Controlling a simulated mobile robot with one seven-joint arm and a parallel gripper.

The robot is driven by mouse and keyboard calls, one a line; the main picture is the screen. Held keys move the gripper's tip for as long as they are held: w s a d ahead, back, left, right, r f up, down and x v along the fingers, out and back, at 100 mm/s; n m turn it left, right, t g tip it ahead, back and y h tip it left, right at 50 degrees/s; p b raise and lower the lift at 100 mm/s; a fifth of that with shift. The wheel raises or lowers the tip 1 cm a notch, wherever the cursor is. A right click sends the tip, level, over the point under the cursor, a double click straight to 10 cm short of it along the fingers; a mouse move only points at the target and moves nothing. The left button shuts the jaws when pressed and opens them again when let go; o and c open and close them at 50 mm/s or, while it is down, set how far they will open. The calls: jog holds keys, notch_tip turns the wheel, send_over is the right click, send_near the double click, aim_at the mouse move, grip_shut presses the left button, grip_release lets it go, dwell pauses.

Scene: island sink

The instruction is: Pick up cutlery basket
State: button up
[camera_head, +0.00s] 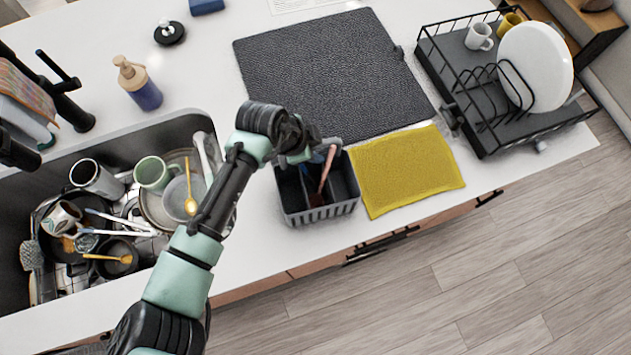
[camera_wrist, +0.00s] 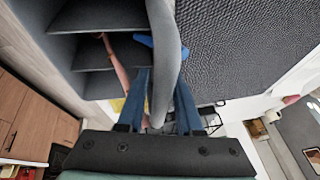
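The cutlery basket (camera_head: 318,212) is a dark grey open box with slotted sides and inner dividers. It stands upright on the white counter near its front edge, right of the sink. A reddish-brown utensil (camera_head: 326,170) leans in it. My gripper (camera_head: 312,152) is at the basket's back rim. In the wrist view, my blue fingers (camera_wrist: 164,95) lie on either side of the basket's thick grey rim (camera_wrist: 166,50), one inside and one outside. I cannot tell whether they press on it. The wrist view also shows the basket's compartments (camera_wrist: 90,50).
A yellow cloth (camera_head: 405,170) lies just right of the basket, and a dark mat (camera_head: 330,75) lies behind it. A dish rack (camera_head: 500,125) with a plate and mugs stands at right. The sink (camera_head: 180,128) full of dishes is at left, beside a soap bottle (camera_head: 143,92).

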grip_shut()
dwell(1.3)
